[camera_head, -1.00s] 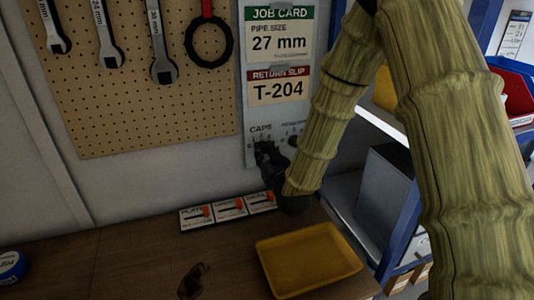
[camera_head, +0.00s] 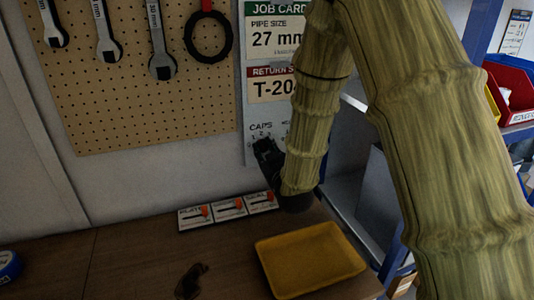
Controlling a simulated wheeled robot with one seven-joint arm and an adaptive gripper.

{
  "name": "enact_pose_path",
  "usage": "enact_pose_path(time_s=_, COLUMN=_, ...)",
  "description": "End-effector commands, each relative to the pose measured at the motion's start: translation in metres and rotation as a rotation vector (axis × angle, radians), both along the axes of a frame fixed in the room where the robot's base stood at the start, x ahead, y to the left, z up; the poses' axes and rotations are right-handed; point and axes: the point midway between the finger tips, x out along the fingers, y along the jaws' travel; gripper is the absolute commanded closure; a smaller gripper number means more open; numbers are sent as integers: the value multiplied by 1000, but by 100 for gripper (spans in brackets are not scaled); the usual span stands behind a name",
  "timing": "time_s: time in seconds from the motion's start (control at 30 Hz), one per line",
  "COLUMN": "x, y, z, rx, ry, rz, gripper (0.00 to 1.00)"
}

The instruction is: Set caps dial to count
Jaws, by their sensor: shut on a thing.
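The caps dial sits on the grey panel (camera_head: 250,145) under the "CAPS" label (camera_head: 260,127), where a few small scale numbers show. The dial itself is hidden behind my gripper (camera_head: 264,150). My dark gripper is at the panel's lower part, just below the label, and is shut on what appears to be the dial's knob. The dial's setting cannot be read. The job card (camera_head: 271,28) above reads pipe size 27 mm. The return slip (camera_head: 268,86) reads T-20 with its end covered by my arm.
A yellow tray (camera_head: 310,262) is at the front right. Wrenches (camera_head: 158,45) hang on the pegboard. A blue shelf with a red bin (camera_head: 511,92) is at right.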

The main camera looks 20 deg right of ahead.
Motion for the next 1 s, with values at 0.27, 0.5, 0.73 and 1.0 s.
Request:
enact_pose_path(time_s=0.27, x=-3, y=0, z=-8, rx=-87, ry=11, rz=1, gripper=97)
enact_pose_path(time_s=0.5, x=-3, y=0, z=-7, rx=-141, ry=10, rz=1, gripper=97)
enact_pose_path(time_s=0.73, x=-3, y=0, z=-7, rx=-173, ry=8, rz=1, gripper=97)
enact_pose_path(time_s=1.0, x=-3, y=0, z=-7, rx=-191, ry=8, rz=2, gripper=97)
